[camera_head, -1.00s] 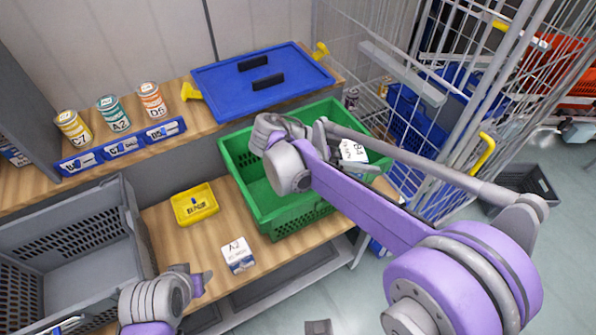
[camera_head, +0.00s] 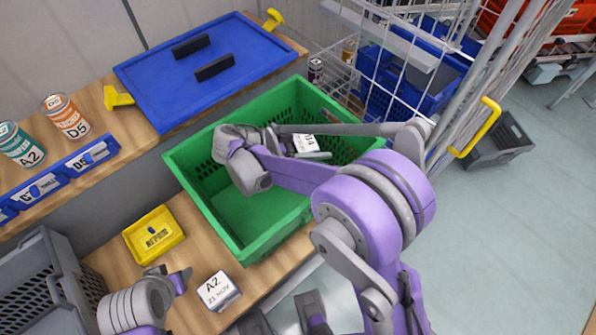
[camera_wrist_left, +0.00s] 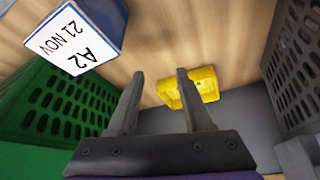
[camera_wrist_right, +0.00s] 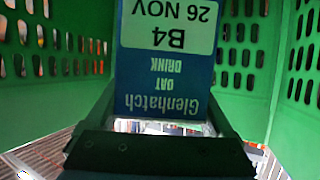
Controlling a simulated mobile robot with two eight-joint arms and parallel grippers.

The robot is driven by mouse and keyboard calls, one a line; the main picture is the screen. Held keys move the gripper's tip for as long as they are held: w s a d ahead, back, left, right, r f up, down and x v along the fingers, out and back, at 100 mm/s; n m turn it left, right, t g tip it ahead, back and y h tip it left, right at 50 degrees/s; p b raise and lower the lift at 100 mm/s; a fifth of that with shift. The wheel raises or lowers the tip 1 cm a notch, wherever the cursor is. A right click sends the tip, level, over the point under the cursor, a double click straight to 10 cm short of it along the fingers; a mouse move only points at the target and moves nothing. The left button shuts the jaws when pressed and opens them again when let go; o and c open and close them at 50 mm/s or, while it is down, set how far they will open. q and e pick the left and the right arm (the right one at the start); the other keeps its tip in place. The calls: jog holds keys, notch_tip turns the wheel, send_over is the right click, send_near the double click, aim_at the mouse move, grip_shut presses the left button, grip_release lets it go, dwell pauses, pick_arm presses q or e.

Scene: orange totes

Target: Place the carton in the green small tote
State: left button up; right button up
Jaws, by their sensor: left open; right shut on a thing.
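The green tote (camera_head: 233,245) stands on the wooden surface in the middle of the head view. My right gripper (camera_head: 290,151) is inside the tote's opening and shut on the carton (camera_head: 306,143). In the right wrist view the carton (camera_wrist_right: 168,60) is blue with a pale B4, 26 NOV label and sits between the fingers. Green tote walls (camera_wrist_right: 50,45) surround it there. Whether the carton touches the tote floor I cannot tell. My left gripper (camera_head: 182,278) is open and empty; it also shows in the left wrist view (camera_wrist_left: 160,85).
A white-topped A2 box (camera_head: 218,291) stands in front of the green tote. A yellow bin (camera_head: 153,235) and a grey tote (camera_head: 62,255) are to the left. A blue lid (camera_head: 150,90) lies behind, near cans (camera_head: 66,116). A wire cage (camera_head: 440,100) stands to the right.

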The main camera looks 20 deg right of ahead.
jog(key=shift+f+b, duration=0.35)
jog(key=shift+f, duration=2.95)
jog(key=shift+f, duration=0.1)
jog(key=o, duration=1.4)
jog(key=v, duration=0.7)
jog(key=shift+s+a, duration=0.1)
jog(key=shift+a, duration=0.1)
jog(key=shift+r, duration=0.25)
